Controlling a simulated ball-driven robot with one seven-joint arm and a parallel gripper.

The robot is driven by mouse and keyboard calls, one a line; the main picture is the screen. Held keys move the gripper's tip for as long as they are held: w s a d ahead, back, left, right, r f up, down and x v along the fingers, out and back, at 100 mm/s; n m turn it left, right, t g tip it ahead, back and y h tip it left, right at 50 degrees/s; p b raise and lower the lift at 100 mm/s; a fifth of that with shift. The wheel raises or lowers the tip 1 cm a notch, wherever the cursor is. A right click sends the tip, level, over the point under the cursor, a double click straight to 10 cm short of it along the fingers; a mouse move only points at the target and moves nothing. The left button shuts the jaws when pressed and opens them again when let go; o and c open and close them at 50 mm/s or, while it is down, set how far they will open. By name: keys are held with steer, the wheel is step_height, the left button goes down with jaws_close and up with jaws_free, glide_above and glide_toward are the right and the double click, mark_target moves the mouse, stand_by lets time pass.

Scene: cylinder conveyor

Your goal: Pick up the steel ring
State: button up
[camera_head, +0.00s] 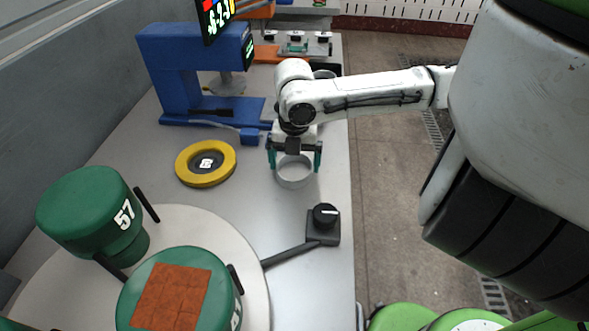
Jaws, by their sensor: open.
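The steel ring (294,180) is a short, open silver-grey cylinder on the grey table, near its right edge. My gripper (295,163) points down over it, with its two green fingers spread to the left and right of the ring. The gripper is open. The fingers look level with the ring's upper part; I cannot tell whether they touch it. The ring's far rim is partly hidden by the gripper body.
A yellow ring with a dark centre (222,176) lies to the left. A black knob box (324,224) stands in front. A round turntable (258,297) carries green cylinders (80,212). A blue machine (168,75) stands behind. The table's right edge (353,220) is close.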

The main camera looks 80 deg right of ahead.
steer(key=shift+c, duration=0.5)
steer(key=c, duration=0.7)
steer(key=shift+r, duration=0.15)
